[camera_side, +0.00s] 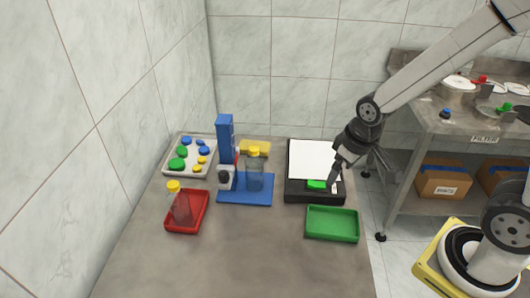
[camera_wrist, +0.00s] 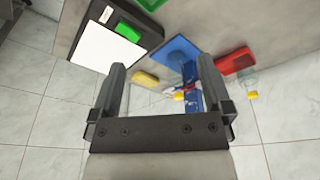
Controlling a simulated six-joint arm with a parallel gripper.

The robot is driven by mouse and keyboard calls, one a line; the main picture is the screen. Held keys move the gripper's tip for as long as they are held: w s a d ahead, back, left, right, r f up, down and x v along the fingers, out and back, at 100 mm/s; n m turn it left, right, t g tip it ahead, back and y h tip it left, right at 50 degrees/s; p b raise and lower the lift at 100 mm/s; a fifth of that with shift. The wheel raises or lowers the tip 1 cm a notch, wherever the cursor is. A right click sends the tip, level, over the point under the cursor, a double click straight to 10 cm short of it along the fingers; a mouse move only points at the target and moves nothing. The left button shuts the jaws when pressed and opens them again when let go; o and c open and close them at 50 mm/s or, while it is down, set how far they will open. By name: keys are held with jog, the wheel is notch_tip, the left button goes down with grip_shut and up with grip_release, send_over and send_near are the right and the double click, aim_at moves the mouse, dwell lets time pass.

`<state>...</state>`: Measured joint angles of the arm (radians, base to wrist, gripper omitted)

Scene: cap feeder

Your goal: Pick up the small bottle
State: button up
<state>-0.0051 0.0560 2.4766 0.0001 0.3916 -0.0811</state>
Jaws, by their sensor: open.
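Two clear bottles with yellow caps show in the side view. One bottle (camera_side: 181,209) stands in the red tray (camera_side: 203,222) at the left. The other bottle (camera_side: 255,176) stands on the blue base (camera_side: 262,200) of a fixture with a blue column. I cannot tell which is the smaller. My gripper (camera_side: 334,184) is over the black scale-like unit, to the right of both bottles and apart from them. In the wrist view my gripper (camera_wrist: 160,65) is open, with nothing between its fingers. That view shows the bottles only faintly, with yellow caps (camera_wrist: 253,96) visible.
A black unit with a white panel (camera_side: 316,158) and a green block (camera_side: 317,184) lies below my gripper. An empty green tray (camera_side: 332,224) is in front of it. A pale tray (camera_side: 168,170) of coloured caps and a yellow block (camera_side: 262,145) are farther back. The front table is clear.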

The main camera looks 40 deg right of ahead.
jog(key=w+a+n+g, duration=0.15)
jog(key=w+n, duration=0.65)
jog(key=w, duration=0.8)
jog(key=n, duration=0.7)
send_near(254, 148)
jog(key=shift+g, duration=0.45)
jog(key=f, duration=0.5)
jog(key=shift+w+a+f, duration=0.1)
jog(key=shift+w, duration=0.25)
jog(key=shift+f, duration=0.1)
jog(key=shift+f, duration=1.25)
jog(key=shift+f, duration=0.1)
jog(key=shift+f, duration=2.45)
jog(key=shift+w, duration=0.1)
grip_shut()
